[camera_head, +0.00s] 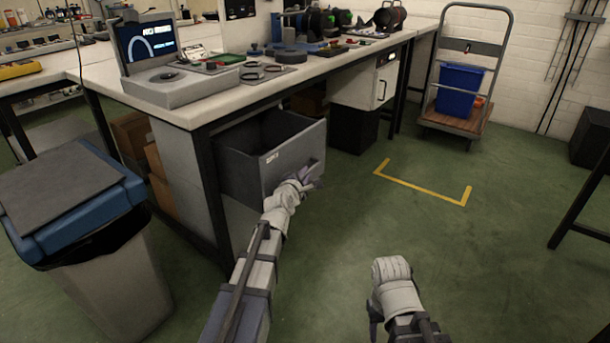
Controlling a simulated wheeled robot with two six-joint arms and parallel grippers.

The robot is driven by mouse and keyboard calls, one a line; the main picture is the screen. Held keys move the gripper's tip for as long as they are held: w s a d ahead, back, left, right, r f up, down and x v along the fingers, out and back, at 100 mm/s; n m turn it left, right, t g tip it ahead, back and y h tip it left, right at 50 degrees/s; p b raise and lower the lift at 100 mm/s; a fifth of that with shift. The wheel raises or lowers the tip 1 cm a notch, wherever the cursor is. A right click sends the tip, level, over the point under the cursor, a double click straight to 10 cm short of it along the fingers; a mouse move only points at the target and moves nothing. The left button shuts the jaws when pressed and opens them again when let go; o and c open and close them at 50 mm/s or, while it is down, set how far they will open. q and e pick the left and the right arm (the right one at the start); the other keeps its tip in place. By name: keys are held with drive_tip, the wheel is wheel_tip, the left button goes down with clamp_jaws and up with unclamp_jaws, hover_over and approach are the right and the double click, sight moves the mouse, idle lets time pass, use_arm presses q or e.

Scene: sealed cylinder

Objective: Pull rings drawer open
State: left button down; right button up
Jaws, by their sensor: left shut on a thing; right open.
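The grey rings drawer (293,155) under the workbench stands pulled out, its dark inside showing from above. A small white label is on its front, with the handle near the front's right part. My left gripper (311,179) is at the drawer front and is shut on the drawer handle; the wrist hides part of the grip. My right gripper (375,315) is low at the bottom of the view, apart from the drawer. It is open, with its fingers mostly hidden behind the wrist.
The workbench (190,115) holds a monitor (150,40) and several tools. A blue-lidded bin (110,285) stands left of the drawer. A white cabinet (365,88) hangs farther along the bench. A trolley (455,125) with a blue crate (459,90) stands behind. Green floor right of the drawer is clear.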

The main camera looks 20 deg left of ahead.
use_arm(q)
drive_tip(key=c, duration=0.9)
unclamp_jaws()
drive_tip(key=p+v, duration=0.1)
drive_tip(key=v, duration=0.6)
drive_tip(key=shift+s+p, duration=0.3)
drive_tip(key=shift+s, duration=0.1)
